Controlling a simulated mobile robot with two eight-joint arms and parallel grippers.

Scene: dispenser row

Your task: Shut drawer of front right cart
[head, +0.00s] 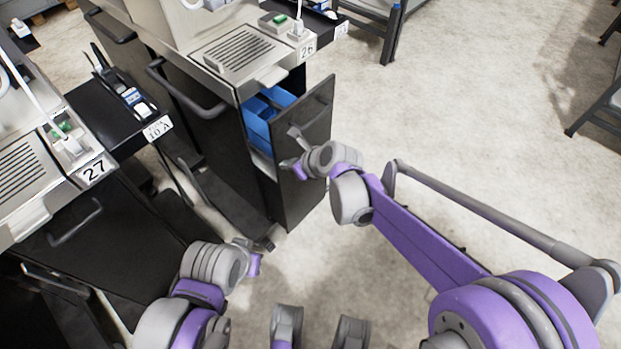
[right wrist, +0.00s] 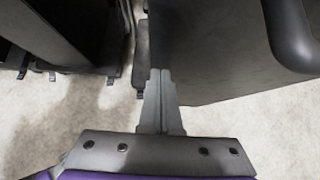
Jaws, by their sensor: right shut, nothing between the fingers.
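The cart numbered 26 (head: 234,140) stands at the upper middle of the head view. Its drawer (head: 308,105) is pulled partly out, with blue bins (head: 262,108) showing inside. The drawer's dark front panel also shows in the right wrist view (right wrist: 215,60), with a thick rounded handle (right wrist: 290,35) at upper right. My right gripper (head: 284,163) is shut and empty, close to the lower part of the drawer; its closed fingers (right wrist: 160,95) appear against the panel's left edge, and contact is unclear. My left gripper (head: 266,245) is low in front of the carts, its jaws unclear.
The cart numbered 27 (head: 65,225) stands at the left, with a black side shelf (head: 105,115) between the carts. Grey-legged racks (head: 392,35) stand at the back and far right. The pale floor (head: 460,120) right of the drawer is open.

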